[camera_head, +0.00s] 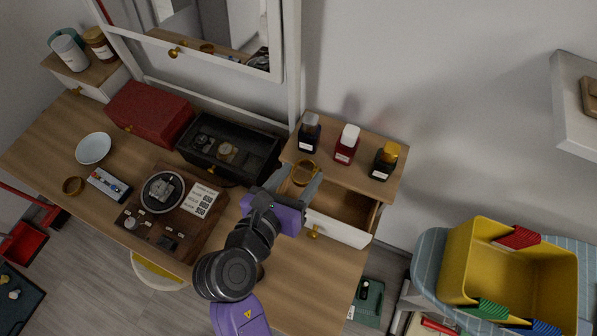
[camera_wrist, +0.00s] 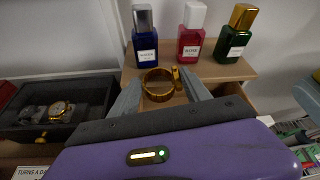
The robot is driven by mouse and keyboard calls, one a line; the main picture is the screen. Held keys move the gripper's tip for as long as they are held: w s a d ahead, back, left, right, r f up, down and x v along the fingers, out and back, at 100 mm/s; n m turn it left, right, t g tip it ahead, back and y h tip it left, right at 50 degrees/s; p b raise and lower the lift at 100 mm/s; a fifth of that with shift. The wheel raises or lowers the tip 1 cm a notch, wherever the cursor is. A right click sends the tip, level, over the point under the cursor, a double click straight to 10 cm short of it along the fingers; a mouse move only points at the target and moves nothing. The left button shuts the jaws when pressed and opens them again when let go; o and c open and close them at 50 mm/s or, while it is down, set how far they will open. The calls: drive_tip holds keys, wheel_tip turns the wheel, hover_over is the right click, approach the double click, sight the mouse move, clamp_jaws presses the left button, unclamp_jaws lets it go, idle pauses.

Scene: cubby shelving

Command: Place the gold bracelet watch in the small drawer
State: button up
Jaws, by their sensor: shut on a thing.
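The gold bracelet watch (camera_head: 304,166) is a round gold band held between the two grey fingers of my gripper (camera_head: 301,177). In the wrist view the gold band (camera_wrist: 157,93) stands between the fingertips of my gripper (camera_wrist: 158,84), with a small gold part at its right. The small drawer (camera_head: 338,229) is pulled open at the right end of the desk, with a white front and a gold knob. The watch is above or near the opening at its left side; the exact height is hard to tell. Part of the drawer inside is hidden by my gripper.
Blue (camera_head: 309,133), red (camera_head: 346,145) and green (camera_head: 384,161) bottles stand on the ledge above the drawer. An open black box (camera_head: 258,177) with watches is to the left, beside a red box (camera_head: 150,112). A wooden turntable device (camera_head: 190,242) lies in front.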

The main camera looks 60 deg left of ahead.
drive_tip(key=o, duration=1.5)
